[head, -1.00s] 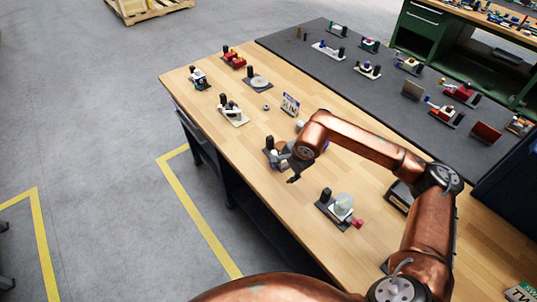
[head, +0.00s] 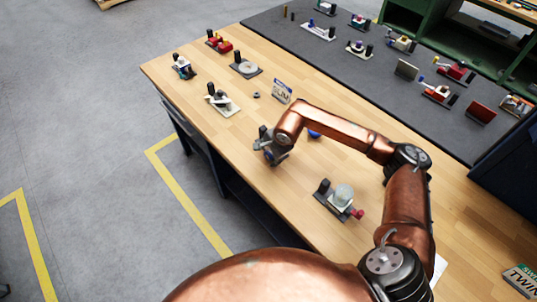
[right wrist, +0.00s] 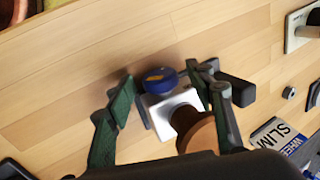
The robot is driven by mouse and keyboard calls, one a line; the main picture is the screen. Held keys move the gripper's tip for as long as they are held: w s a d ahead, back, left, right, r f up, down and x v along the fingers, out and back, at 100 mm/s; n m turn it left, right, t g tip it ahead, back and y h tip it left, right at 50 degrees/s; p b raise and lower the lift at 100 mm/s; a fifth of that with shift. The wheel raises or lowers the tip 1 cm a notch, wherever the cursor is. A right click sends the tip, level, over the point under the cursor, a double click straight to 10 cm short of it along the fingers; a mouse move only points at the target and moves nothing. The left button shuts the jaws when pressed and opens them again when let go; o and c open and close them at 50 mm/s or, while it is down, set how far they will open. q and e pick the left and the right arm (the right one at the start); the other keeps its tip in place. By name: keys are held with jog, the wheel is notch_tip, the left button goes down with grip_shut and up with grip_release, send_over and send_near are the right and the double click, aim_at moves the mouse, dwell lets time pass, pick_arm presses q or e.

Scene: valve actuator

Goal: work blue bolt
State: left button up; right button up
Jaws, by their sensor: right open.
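The blue bolt, seen as a round blue cap (right wrist: 160,79), sits at a white block (right wrist: 172,102) in the right wrist view. A brown and tan round part (right wrist: 194,128) is beside it. My right gripper (right wrist: 162,88) is open, with its green-grey fingers on either side of the blue cap. Whether a finger touches it, I cannot tell. In the head view my right gripper (head: 270,152) is at this fixture near the table's front edge and hides most of it. A bit of blue shows there. My left gripper is not in view.
A fixture with a pale dome and red knob (head: 342,197) stands to the right on the wooden table (head: 330,245). Another blue part (head: 314,134) shows behind my arm.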

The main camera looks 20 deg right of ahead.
jog(key=shift+f, duration=0.15)
jog(key=c, duration=1.2)
